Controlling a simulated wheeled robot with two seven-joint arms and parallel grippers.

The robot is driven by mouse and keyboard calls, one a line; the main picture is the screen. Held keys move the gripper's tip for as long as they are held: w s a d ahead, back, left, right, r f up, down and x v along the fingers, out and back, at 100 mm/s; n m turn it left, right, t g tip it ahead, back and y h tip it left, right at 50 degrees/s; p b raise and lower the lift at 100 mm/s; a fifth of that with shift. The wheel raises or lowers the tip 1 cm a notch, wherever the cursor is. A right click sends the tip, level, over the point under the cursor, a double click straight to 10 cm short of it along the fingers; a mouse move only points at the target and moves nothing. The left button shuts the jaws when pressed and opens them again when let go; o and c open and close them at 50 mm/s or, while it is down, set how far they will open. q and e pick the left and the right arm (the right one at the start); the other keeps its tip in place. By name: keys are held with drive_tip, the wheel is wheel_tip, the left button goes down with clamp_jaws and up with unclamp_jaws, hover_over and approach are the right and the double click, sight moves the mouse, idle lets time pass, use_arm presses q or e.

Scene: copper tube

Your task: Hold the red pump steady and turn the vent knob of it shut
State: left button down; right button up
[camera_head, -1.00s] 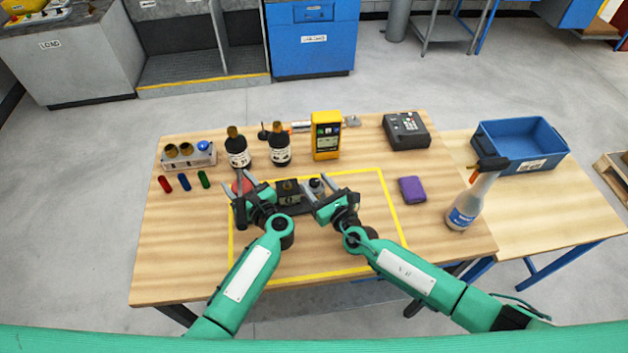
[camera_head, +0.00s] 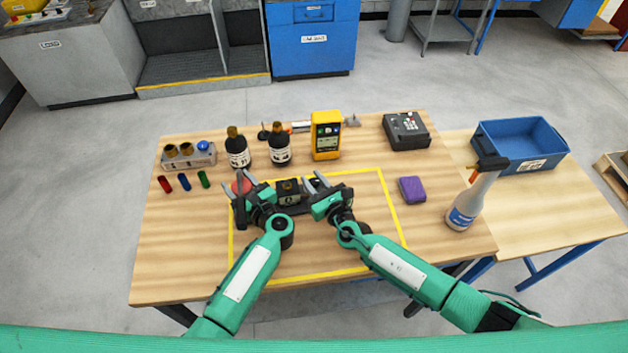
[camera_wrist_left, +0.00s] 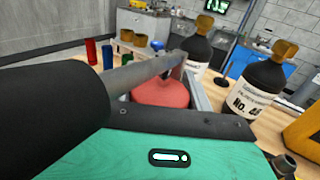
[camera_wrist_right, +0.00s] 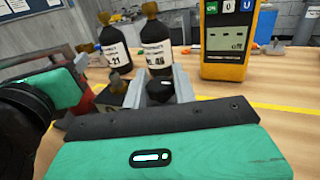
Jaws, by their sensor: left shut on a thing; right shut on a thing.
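The red pump has a red rounded body (camera_head: 241,186), also in the left wrist view (camera_wrist_left: 160,92). A dark grip (camera_wrist_left: 55,105) on a grey rod crosses above that body. A dark block with a brass-coloured top (camera_head: 289,187) stands to its right. My left gripper (camera_head: 238,183) is shut on the red body, fingers at either side. My right gripper (camera_head: 315,183) is shut on the black vent knob (camera_wrist_right: 160,90), right of the block. In the right wrist view the knob sits between the fingers. Its turn angle cannot be told.
Two dark bottles (camera_head: 238,152) (camera_head: 280,150) and a yellow meter (camera_head: 326,140) stand just behind the pump. A purple block (camera_head: 412,189) and a spray bottle (camera_head: 470,205) are to the right. Bare tabletop lies inside the yellow outline nearer me.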

sight(314, 180)
drive_tip(key=shift+a+r+m, duration=0.1)
drive_tip(key=shift+m, duration=0.2)
drive_tip(key=m+t+h, duration=0.1)
drive_tip(key=h, duration=0.2)
drive_tip(key=shift+m+t, duration=0.3)
drive_tip(key=shift+m+t+h, duration=0.5)
drive_tip(key=shift+m+h, duration=1.2)
drive_tip(key=shift+h, duration=0.9)
drive_tip(key=o, duration=1)
drive_tip(key=shift+c, duration=0.2)
wheel_tip(314, 180, up, 10)
